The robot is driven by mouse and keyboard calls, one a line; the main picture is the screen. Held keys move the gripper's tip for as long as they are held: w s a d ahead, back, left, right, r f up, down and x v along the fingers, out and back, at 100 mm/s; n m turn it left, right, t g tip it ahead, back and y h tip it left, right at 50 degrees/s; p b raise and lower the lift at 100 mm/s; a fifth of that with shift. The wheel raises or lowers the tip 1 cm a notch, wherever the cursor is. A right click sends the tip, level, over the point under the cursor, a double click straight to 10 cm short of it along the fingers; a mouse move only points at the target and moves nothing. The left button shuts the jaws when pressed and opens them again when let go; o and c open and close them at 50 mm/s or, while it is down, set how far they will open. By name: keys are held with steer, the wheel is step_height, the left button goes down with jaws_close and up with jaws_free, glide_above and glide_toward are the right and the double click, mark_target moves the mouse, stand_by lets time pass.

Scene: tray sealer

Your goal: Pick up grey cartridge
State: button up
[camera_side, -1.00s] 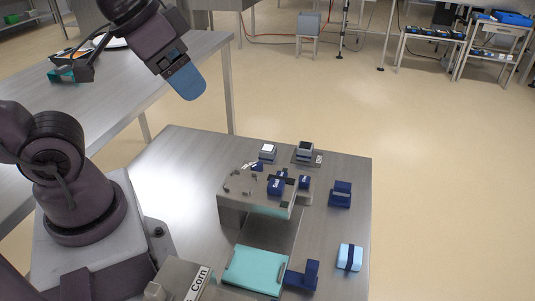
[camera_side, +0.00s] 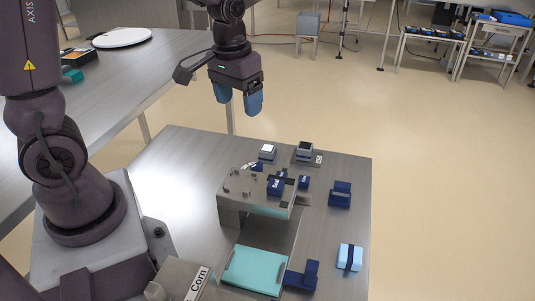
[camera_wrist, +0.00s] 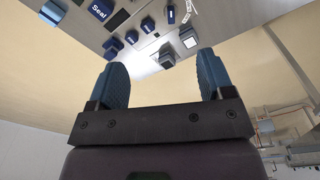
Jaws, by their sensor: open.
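Two small blocks stand at the back edge of the steel table. One is a grey block with a white top (camera_side: 267,152); the other is a dark block with a pale grey top (camera_side: 304,149) on a labelled plate. I cannot tell for certain which is the grey cartridge. The white-topped block also shows in the wrist view (camera_wrist: 188,40), ahead of and between the fingers, with the darker block (camera_wrist: 166,61) close by. My gripper (camera_side: 238,98) has blue fingers, spread apart and empty. It hangs above and left of both blocks, clear of the table.
A raised metal fixture (camera_side: 238,188) with small pegs and dark blue blocks stands in the table's middle. A teal tray (camera_side: 254,270) lies in front. Dark blue holders (camera_side: 341,194) stand at the right, and a light blue block with a dark band (camera_side: 349,257) at front right.

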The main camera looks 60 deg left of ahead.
mark_target(267, 148)
steer(key=w+a+f+n+y, duration=0.1)
steer(key=w+a+f+n, duration=0.4)
steer(key=w+a+f, duration=0.55)
steer(key=f, duration=0.4)
steer(key=w+f, duration=0.1)
steer(key=f, duration=0.8)
steer(key=shift+w+d+f, duration=0.1)
steer(key=shift+w+f, duration=0.05)
steer(key=shift+w, duration=0.2)
steer(key=c, duration=1.1)
steer(key=shift+o, duration=0.2)
